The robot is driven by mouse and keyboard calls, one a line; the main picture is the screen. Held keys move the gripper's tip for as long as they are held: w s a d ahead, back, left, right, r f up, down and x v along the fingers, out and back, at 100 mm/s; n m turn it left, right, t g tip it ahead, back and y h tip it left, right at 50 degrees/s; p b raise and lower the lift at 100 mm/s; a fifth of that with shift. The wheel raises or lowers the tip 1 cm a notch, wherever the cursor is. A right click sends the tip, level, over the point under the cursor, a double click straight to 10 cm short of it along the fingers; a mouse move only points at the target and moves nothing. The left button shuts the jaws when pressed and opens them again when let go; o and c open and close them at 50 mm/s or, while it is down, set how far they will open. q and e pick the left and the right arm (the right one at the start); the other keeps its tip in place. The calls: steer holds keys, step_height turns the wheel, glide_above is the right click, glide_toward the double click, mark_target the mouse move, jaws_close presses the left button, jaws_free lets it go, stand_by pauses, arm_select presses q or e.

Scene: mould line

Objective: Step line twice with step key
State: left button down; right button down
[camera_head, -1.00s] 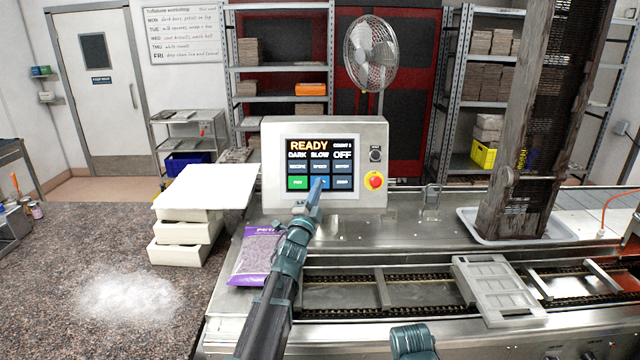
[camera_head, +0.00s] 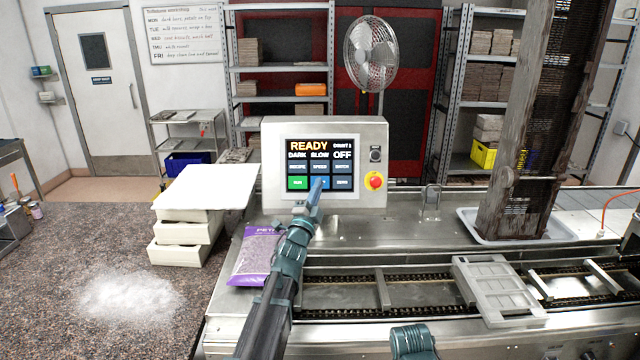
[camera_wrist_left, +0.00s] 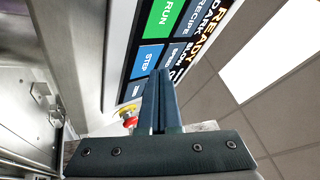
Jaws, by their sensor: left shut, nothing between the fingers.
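The control panel (camera_head: 372,125) stands behind the line, its screen reading READY, DARK, SLOW and OFF. The count digit is too small to read surely. My left gripper (camera_head: 317,182) is shut and empty, its tips in front of the blue step key in the screen's bottom row, mostly covering it. In the left wrist view the step key (camera_wrist_left: 146,59) shows beside the green RUN key (camera_wrist_left: 164,17), and the fingertips (camera_wrist_left: 158,74) are close to the step key's edge. I cannot tell whether they touch it. My right gripper is out of view. A grey mould (camera_head: 497,290) lies across the line's chains.
A red stop button (camera_head: 374,181) sits at the panel's lower right. A purple bag (camera_head: 254,256) lies left of my left arm, beside stacked white boxes (camera_head: 190,232). A tall rough column (camera_head: 522,130) stands in a tray (camera_head: 470,214) at the right. White powder (camera_head: 130,297) covers some countertop.

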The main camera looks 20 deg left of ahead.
arm_select(q)
steer(key=shift+w, duration=0.15)
stand_by(0.4)
steer(key=shift+w+a+f, duration=0.1)
steer(key=shift+w, duration=0.15)
steer(key=shift+w+a+f, duration=0.1)
steer(key=shift+w, duration=0.2)
stand_by(0.6)
steer(key=shift+s, duration=0.15)
stand_by(0.3)
steer(key=shift+s+d+r, duration=0.2)
steer(key=shift+s, duration=0.35)
steer(key=s, duration=0.1)
steer(key=s+d+r+p, duration=0.1)
steer(key=s, duration=0.2)
steer(key=shift+s+d+r+p, duration=0.15)
steer(key=shift+s+r+p, duration=0.1)
steer(key=shift+r+p, duration=0.1)
